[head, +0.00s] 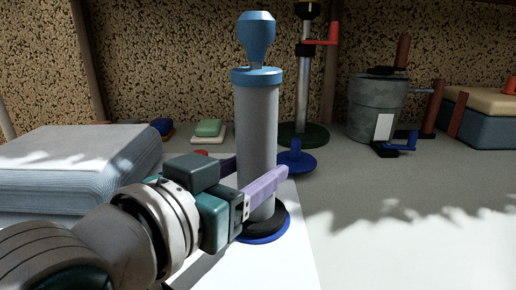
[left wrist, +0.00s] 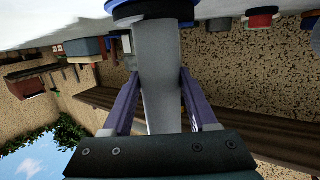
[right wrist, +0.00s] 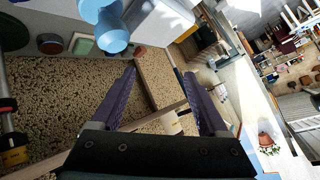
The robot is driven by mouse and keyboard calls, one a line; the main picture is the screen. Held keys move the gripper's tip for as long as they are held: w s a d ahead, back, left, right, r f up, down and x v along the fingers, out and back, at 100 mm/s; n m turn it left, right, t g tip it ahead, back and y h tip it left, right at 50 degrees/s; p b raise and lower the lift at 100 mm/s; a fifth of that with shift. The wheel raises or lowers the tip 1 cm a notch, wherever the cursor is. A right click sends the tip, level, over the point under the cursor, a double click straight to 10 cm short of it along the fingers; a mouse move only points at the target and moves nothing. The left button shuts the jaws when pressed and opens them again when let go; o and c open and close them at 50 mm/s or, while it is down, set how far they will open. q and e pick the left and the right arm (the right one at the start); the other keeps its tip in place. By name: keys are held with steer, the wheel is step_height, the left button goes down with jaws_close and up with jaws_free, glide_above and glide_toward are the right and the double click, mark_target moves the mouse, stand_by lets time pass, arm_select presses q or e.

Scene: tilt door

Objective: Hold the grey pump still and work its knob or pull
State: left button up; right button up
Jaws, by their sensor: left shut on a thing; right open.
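The grey pump (head: 257,125) stands upright on a white surface, on a black and blue round base (head: 262,226). It has a blue collar and a blue bulb-shaped knob (head: 256,38) on top. My left gripper (head: 262,185) is shut around the lower part of the grey cylinder. In the left wrist view the grey cylinder (left wrist: 158,75) runs between the two purple fingers. My right gripper (right wrist: 162,100) is open with nothing between its fingers. In the right wrist view the blue knob (right wrist: 110,32) is above and left of the fingers, apart from them. The right gripper does not show in the head view.
A stack of pale blue folded cloth or sheets (head: 75,165) lies at left. Behind the pump are a post with a red handle (head: 320,41), a grey metal can (head: 374,108) and a blue box with a tan top (head: 480,120). The counter at right front is clear.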

mark_target(264, 12)
steer(key=d+n, duration=0.1)
steer(key=r+n+h, duration=0.1)
steer(key=n, duration=0.1)
steer(key=w+d+n, duration=0.1)
steer(key=shift+d+r+n+t+h, duration=0.25)
steer(key=shift+d+n+t+h, duration=0.05)
steer(key=shift+t, duration=0.1)
steer(key=shift+w+d+n, duration=0.1)
steer(key=shift+d+n, duration=0.1)
steer(key=shift+n, duration=0.1)
steer(key=shift+f, duration=3.9)
jaws_close()
